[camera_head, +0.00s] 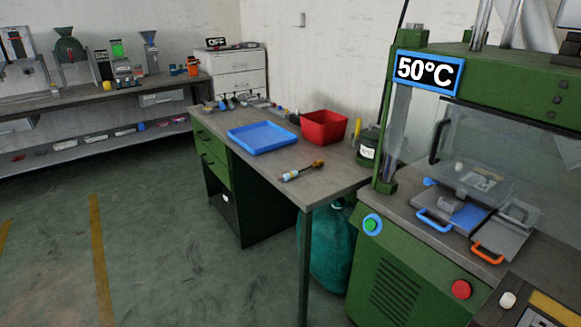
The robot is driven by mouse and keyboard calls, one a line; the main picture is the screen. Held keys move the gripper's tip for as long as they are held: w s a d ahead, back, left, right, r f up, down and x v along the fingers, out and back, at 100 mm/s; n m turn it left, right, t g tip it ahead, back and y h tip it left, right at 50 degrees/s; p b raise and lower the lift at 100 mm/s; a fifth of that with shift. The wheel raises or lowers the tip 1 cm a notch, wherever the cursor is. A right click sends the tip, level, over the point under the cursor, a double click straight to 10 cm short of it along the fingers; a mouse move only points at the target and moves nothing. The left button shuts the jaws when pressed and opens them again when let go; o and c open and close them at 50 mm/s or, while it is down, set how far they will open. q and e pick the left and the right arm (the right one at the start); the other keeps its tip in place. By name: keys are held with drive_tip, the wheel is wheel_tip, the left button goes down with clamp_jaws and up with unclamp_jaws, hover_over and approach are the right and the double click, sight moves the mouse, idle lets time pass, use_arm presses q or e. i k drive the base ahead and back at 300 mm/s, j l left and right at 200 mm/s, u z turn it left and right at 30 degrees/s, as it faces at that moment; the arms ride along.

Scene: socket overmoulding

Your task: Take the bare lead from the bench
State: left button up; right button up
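A grey-topped bench (250,172) with a green drawer unit stands in the middle of the view. A short slim item (301,171) with an orange-brown end and a pale, partly green end lies alone near the bench's front right. Several small dark and blue items (240,101) lie along the bench's back left edge, too small to make out. I cannot tell which of these is the bare lead. Neither of my grippers is in view.
A blue tray (262,149), a red bin (323,141) and a dark labelled pot (368,150) stand on the bench. A green press (373,263) with a 50°C display (428,71) is at the right. The floor at the left is clear.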

sight(290, 176)
drive_tip(key=i+j+z, duration=0.15)
drive_tip(key=i+j, duration=0.55)
